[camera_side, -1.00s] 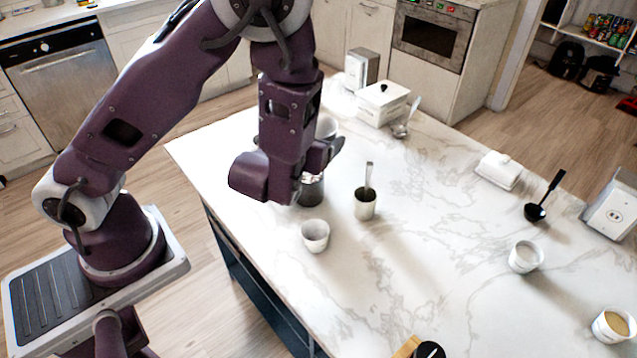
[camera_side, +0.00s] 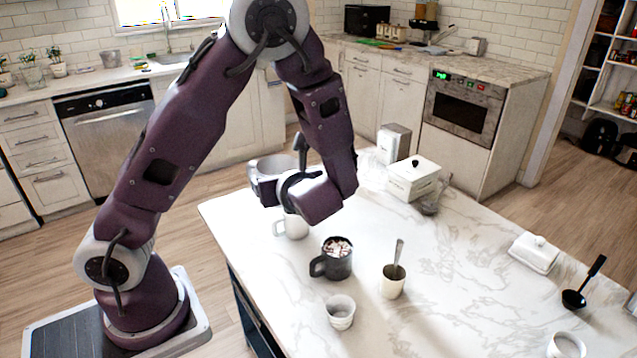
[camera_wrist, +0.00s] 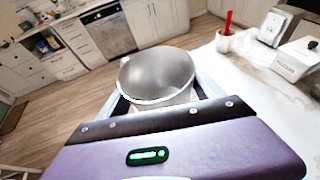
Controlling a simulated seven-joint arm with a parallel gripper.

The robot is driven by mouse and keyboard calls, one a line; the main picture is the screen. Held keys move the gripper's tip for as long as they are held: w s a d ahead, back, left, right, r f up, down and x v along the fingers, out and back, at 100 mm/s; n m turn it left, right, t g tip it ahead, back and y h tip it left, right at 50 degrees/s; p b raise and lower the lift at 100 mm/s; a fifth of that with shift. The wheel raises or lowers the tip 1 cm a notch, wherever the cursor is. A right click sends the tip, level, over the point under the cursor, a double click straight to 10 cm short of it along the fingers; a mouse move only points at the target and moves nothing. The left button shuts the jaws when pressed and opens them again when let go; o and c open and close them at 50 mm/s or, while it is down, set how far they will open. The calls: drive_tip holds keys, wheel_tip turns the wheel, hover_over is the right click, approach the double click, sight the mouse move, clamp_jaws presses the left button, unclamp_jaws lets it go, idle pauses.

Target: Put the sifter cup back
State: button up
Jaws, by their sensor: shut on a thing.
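The sifter cup (camera_side: 268,168), a shiny metal cup, is held above the counter's far left part in the side view. My gripper (camera_side: 287,178) is shut on it. In the wrist view the cup (camera_wrist: 157,75) shows its open, empty-looking inside between the fingers of my gripper (camera_wrist: 160,98); its lower part is hidden. Below my gripper a white mug (camera_side: 293,227) stands on the marble counter (camera_side: 450,290). A dark mug with marshmallow-like pieces (camera_side: 333,259) stands nearer the camera.
A cup with a spoon (camera_side: 393,282) and a small white ribbed cup (camera_side: 340,312) stand near the dark mug. A white lidded box (camera_side: 413,180) and a metal-sided dispenser (camera_side: 393,144) stand at the back. The counter's right middle is largely clear.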

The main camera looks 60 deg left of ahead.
drive_tip(key=s+a+f+n+g, duration=0.2)
drive_tip(key=s+a+n+g, duration=0.1)
drive_tip(key=s+n+g, duration=0.55)
drive_tip(key=s+d+f+n+g+h, duration=0.4)
drive_tip(key=s+n+g+h, duration=0.35)
drive_tip(key=n+h, duration=0.3)
drive_tip(key=w+d+f+n+t+h, duration=0.1)
drive_tip(key=w+d+n+t+h, duration=0.25)
drive_tip(key=w+n+h, duration=0.35)
drive_tip(key=w+d+f+n+t+h, duration=0.1)
drive_tip(key=w+d+n+t+h, duration=0.1)
drive_tip(key=w+n+t+h, duration=0.5)
drive_tip(key=w+a+r+n+t+h, duration=0.1)
drive_tip(key=w+a+n+t+h, duration=0.1)
drive_tip(key=w+a+n+t, duration=0.5)
drive_tip(key=w+a+r+n+t+y, duration=0.2)
drive_tip(key=a+r+n+t+y, duration=0.15)
drive_tip(key=a, duration=0.35)
drive_tip(key=w+a+r+n+t+y, duration=0.1)
drive_tip(key=a+r+n+t+y, duration=0.1)
drive_tip(key=a+n, duration=0.45)
drive_tip(key=w+a+r+n+t+y, duration=0.2)
drive_tip(key=a+y, duration=0.1)
drive_tip(key=a, duration=0.6)
drive_tip(key=shift+f, duration=9.9)
drive_tip(key=shift+f, duration=0.6)
